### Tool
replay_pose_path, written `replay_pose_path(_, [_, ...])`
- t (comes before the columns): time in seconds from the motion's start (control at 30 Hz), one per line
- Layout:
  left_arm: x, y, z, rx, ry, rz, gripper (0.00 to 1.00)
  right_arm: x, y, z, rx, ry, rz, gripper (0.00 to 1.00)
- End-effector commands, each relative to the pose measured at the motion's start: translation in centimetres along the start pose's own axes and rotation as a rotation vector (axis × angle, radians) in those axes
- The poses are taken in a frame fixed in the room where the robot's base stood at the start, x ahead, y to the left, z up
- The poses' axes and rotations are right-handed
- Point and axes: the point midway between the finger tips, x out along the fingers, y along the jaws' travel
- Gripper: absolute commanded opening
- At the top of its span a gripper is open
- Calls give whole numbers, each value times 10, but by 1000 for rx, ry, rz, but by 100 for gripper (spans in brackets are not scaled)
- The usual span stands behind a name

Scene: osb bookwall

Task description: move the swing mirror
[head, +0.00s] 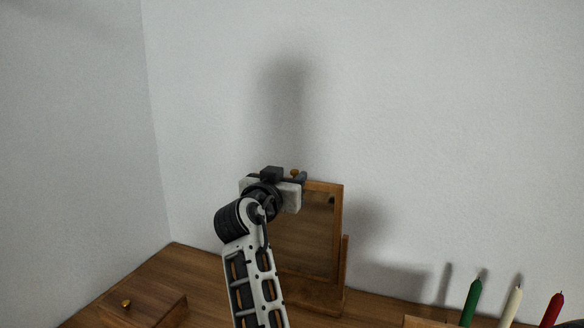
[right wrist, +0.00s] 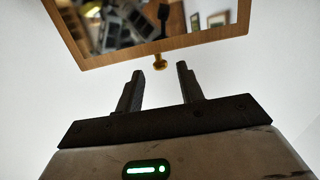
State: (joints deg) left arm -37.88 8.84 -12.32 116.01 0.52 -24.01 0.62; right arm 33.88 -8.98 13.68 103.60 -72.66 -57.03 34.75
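The swing mirror (head: 338,215) stands upright on the wooden surface near the back wall, a wooden frame on a wooden stand. A small brass knob (head: 295,173) is at the top edge of its frame. My right gripper (head: 299,179) is at that top edge, and my arm hides the mirror's left part. In the right wrist view the gripper (right wrist: 160,72) is open, its two fingers apart. The knob (right wrist: 160,62) shows in line with the gap between the fingertips, with the mirror frame (right wrist: 190,41) just beyond. My left gripper is not in view.
A wooden box (head: 150,300) with a brass knob is at the lower left. Green (head: 471,303), white (head: 511,306) and red (head: 551,311) candles stand at the lower right. The wall (head: 430,120) is close behind the mirror. Some wooden surface (head: 368,308) is bare right of the mirror.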

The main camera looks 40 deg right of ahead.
Motion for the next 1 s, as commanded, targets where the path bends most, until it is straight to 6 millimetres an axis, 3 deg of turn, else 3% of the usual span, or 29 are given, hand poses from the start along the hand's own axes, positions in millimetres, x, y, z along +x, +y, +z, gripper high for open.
replay_pose_path(0.2, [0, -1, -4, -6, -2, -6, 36, 22, 0, -1, 0, 1, 0, 38])
replay_pose_path(0.53, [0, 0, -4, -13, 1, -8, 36, 25, 0, 0, 0, 0, 0, 38])
replay_pose_path(0.67, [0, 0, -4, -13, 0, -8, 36, 25, 0, 0, 0, 0, 0, 4])
replay_pose_path(0.7, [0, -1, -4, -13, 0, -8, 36, 25, 0, 0, 0, 0, 0, 0])
replay_pose_path(0.87, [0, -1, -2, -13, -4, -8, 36, 26, -3, 1, 0, -3, -3, 0])
replay_pose_path(1.0, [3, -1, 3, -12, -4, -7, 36, 30, -28, 3, 2, -29, -25, 0])
